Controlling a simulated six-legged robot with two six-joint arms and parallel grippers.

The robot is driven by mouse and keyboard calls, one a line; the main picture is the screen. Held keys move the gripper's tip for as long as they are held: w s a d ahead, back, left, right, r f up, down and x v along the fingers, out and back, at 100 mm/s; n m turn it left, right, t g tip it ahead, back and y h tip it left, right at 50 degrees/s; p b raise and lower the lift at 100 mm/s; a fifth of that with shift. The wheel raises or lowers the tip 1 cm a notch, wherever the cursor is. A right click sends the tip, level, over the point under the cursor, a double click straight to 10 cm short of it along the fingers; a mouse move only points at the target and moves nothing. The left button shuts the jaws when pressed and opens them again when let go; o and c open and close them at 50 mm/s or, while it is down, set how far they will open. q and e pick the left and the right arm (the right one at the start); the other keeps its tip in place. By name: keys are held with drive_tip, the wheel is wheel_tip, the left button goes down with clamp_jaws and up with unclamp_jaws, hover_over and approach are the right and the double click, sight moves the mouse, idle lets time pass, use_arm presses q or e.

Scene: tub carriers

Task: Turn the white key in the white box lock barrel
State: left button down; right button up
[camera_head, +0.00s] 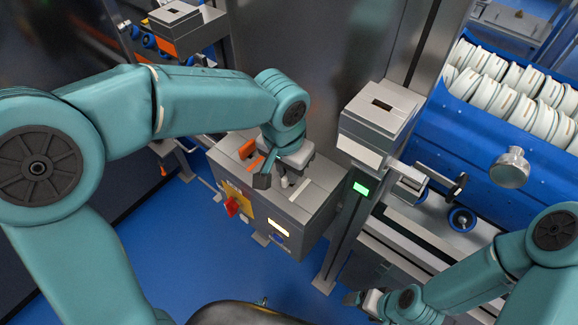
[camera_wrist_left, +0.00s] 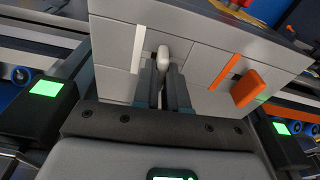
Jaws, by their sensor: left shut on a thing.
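The grey lock box (camera_head: 318,208) stands in the middle of the head view, and its grey top fills the upper part of the left wrist view (camera_wrist_left: 113,72). The white key (camera_wrist_left: 163,58) stands up from the box beside a white stripe (camera_wrist_left: 138,50). My left gripper (camera_head: 278,180) is over the box, and in the left wrist view its two dark fingers (camera_wrist_left: 163,86) are shut on the white key. The key's rounded head shows beyond the fingertips; the barrel under it is hidden. My right gripper (camera_head: 367,301) is low in the head view, away from the box, its jaws unclear.
An orange key (camera_wrist_left: 248,88) stands by an orange stripe on the same box. A red knob (camera_head: 233,206) is on the box front. A grey post unit (camera_head: 378,118) with a green display stands close to the right. A blue rack (camera_head: 455,130) of white discs is beyond it.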

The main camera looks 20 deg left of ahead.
sight(283, 179)
use_arm(q)
drive_tip(key=c, duration=1.1)
unclamp_jaws()
wheel_tip(283, 179, up, 16)
drive_tip(key=s+p, duration=0.1)
drive_tip(key=s, duration=0.1)
drive_tip(key=shift+a, duration=0.3)
drive_tip(key=shift+r, duration=0.1)
